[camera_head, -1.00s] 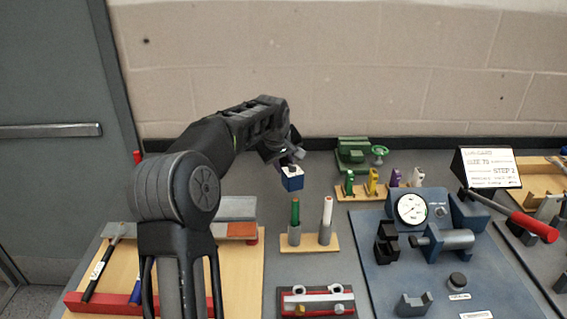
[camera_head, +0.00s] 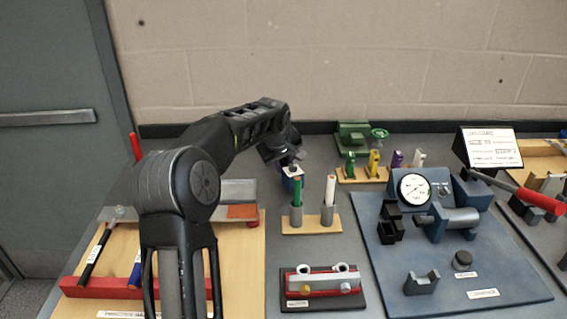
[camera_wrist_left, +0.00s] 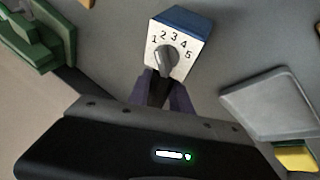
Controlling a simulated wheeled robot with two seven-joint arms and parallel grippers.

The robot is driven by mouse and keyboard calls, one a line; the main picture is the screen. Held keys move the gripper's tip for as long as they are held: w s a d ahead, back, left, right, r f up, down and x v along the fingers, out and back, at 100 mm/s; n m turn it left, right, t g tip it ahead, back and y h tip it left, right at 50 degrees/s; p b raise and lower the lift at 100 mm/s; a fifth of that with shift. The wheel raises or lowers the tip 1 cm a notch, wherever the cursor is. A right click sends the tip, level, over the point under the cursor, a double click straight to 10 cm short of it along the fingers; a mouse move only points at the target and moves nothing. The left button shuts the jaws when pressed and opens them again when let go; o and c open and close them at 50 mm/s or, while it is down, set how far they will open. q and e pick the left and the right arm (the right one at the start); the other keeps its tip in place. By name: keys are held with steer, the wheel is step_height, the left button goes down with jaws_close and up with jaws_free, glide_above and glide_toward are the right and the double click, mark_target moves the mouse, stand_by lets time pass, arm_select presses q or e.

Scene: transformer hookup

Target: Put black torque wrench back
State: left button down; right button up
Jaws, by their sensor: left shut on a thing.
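The black torque wrench (camera_head: 97,255), a black-handled tool with a white label, lies on the wooden board (camera_head: 190,270) at the left. Its lower end crosses the red rail (camera_head: 95,288). My left gripper (camera_head: 290,160) is far from it, right of the board. It is shut on the grey knob (camera_wrist_left: 167,60) of a small blue box (camera_wrist_left: 185,32) with a white dial face numbered 1 to 5. My right gripper is not in view.
A blue-handled tool (camera_head: 136,270) lies beside the wrench. A holder (camera_head: 312,226) with a green and a white-topped marker stands near the box. A red clamp block (camera_head: 322,287), a blue gauge plate (camera_head: 450,270) and a green vise (camera_head: 352,138) stand around. A red-handled tool (camera_head: 535,199) is at the right.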

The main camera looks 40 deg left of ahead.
arm_select(q)
steer(key=shift+f+b, duration=0.45)
steer(key=shift+f, duration=0.05)
steer(key=c, duration=1.3)
jaws_free()
steer(key=shift+o, duration=1.1)
steer(key=shift+f, duration=0.1)
steer(key=shift+b+v, duration=0.4)
steer(key=shift+v, duration=3.6)
